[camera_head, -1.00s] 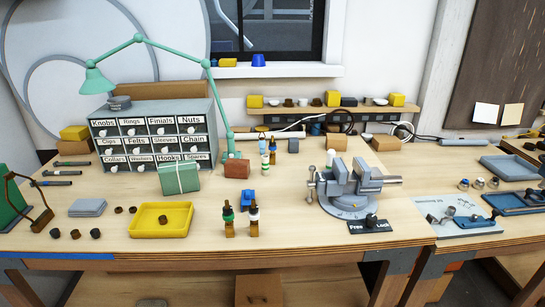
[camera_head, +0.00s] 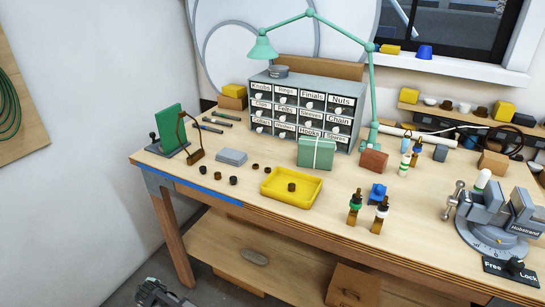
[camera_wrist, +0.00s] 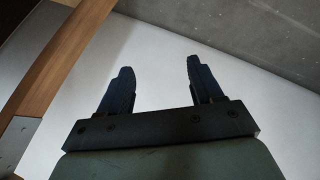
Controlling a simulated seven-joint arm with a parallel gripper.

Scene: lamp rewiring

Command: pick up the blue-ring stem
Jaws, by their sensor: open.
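Two small dark-and-amber stems stand upright on the bench front, one with a green ring (camera_head: 355,207) and one with a pale ring (camera_head: 380,213). Farther back, a pale stem (camera_head: 405,158) and a brown stem (camera_head: 416,153) stand close together; the brown one seems to carry a bluish band. The rings are too small for me to tell the blue one surely. My gripper (camera_wrist: 159,72) is open and empty in the wrist view. Its two dark fingers are apart, with floor and pale wall beyond them and no stem in view.
A yellow tray (camera_head: 268,193) holds a dark knob. The vise (camera_head: 497,220) stands right, the drawer cabinet (camera_head: 292,92) and green lamp (camera_head: 262,48) behind. A wooden edge (camera_wrist: 62,75) is left of my fingers.

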